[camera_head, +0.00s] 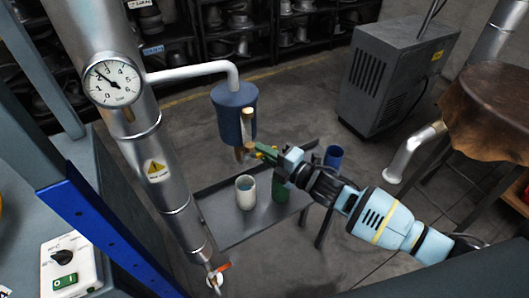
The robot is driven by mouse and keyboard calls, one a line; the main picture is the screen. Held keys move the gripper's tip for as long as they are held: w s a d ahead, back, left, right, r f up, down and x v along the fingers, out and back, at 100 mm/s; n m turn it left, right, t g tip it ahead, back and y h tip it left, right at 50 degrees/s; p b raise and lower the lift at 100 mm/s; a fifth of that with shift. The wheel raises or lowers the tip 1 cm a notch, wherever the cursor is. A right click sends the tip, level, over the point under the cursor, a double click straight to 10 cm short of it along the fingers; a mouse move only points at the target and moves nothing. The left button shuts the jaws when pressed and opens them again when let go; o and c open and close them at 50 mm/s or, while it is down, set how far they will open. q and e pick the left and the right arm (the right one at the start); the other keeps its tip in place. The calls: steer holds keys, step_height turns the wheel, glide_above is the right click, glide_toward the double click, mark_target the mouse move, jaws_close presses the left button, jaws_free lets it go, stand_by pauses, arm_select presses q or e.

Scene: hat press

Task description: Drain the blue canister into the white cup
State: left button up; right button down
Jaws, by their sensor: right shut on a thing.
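The blue canister (232,108) hangs on a grey pipe above the tray, with a pale sight strip on its front and a small brass tap (240,154) below it. My right gripper (262,153) comes in from the right and is shut at the tap's handle, which its fingers mostly hide. The white cup (246,200) stands upright on the tray below the tap; its inside looks bluish. No falling stream can be made out. My left gripper is not in view.
A green cup (281,193) stands right of the white cup, partly behind my right gripper. A blue cup (333,157) stands farther right. The grey tray (226,229) has bare room in front. A steel column with a gauge (113,83) rises at left; a grey cabinet (385,80) stands behind.

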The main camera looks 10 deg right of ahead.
steer(key=c, duration=1.4)
jaws_free()
steer(key=shift+o, duration=0.2)
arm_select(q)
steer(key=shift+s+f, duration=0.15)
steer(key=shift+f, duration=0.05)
arm_select(e)
steer(key=v, duration=0.8)
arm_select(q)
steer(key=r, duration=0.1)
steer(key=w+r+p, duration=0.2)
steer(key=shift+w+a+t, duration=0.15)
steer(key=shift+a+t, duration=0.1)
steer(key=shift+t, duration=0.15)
arm_select(e)
steer(key=s+d+f+m+g+h, duration=0.1)
steer(key=s+f+m+h, duration=0.2)
steer(key=s+f+m, duration=0.4)
steer(key=s+d+f+m+g+h, duration=0.1)
steer(key=s+f+m, duration=0.6)
steer(key=s, duration=0.8)
steer(key=s+d+f+m+g+h, duration=0.2)
steer(key=s+f+m+h, duration=0.3)
steer(key=s+m, duration=0.5)
step_height(320, 180, down, 2)
steer(key=shift+s+f+g+h, duration=0.1)
steer(key=shift+s+g+h, duration=0.2)
steer(key=shift+s+g, duration=0.2)
